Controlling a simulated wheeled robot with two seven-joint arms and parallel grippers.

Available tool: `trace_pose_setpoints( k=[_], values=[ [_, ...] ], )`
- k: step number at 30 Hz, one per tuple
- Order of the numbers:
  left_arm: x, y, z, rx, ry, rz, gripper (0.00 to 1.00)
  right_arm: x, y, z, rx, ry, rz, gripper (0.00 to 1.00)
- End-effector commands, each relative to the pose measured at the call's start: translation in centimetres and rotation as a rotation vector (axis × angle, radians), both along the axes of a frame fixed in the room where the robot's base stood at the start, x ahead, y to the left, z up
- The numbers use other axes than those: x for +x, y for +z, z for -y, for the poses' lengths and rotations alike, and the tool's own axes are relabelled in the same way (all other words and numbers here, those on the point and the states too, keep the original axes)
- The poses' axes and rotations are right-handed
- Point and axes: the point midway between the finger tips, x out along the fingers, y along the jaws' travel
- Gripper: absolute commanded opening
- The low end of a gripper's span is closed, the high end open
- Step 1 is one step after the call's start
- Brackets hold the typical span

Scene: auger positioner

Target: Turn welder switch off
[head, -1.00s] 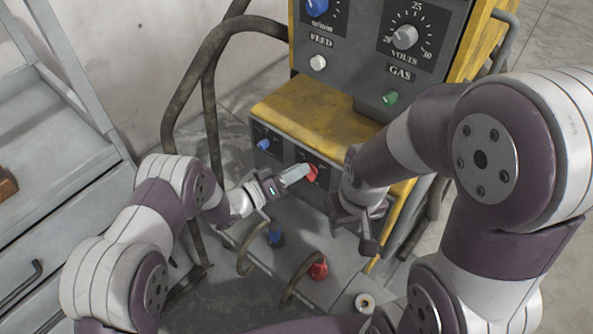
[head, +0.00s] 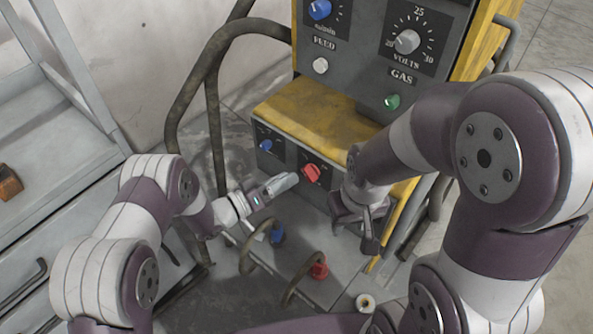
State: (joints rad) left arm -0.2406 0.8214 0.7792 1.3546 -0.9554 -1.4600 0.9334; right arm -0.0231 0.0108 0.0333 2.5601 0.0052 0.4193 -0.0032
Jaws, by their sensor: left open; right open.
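The yellow and grey welder (head: 320,110) stands in the middle. A red knob-like switch (head: 311,173) sits on its lower front panel, with a blue knob (head: 266,146) to the left. My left gripper (head: 290,181) is open and empty, just left of and slightly below the red switch, with a small gap seemingly between them. Its fingers overlap in this view. My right gripper (head: 372,232) is open and empty to the right, in front of the welder's lower right corner.
The upper panel has a volts dial (head: 407,41), a white button (head: 320,65) and a green gas button (head: 392,101). Blue (head: 277,234) and red (head: 319,270) cable plugs sit below, with looping cables. A grey cart (head: 50,150) stands at the left.

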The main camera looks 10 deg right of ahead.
Motion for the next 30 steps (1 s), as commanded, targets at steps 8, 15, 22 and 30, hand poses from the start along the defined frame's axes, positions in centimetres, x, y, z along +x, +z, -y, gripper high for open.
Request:
trace_pose_setpoints(
  k=[8, 15, 22, 30],
  values=[
    [-2.4, 0.1, -6.3, 0.000, 0.004, -0.003, 0.44, 0.0, 1.4, 0.0, 0.000, 0.000, 0.000, 0.43],
    [-3.1, 0.0, -7.6, 0.000, -0.001, -0.002, 0.44, 0.0, 1.4, 0.0, 0.000, 0.000, 0.000, 0.43],
    [-3.1, 0.0, -7.5, 0.000, -0.001, -0.001, 0.44, 0.0, 1.4, 0.0, 0.000, 0.000, 0.000, 0.43],
    [-3.0, -1.0, -7.6, 0.066, 0.005, 0.029, 0.44, 0.0, 1.4, 0.0, 0.000, 0.000, 0.000, 0.43]
  ],
)
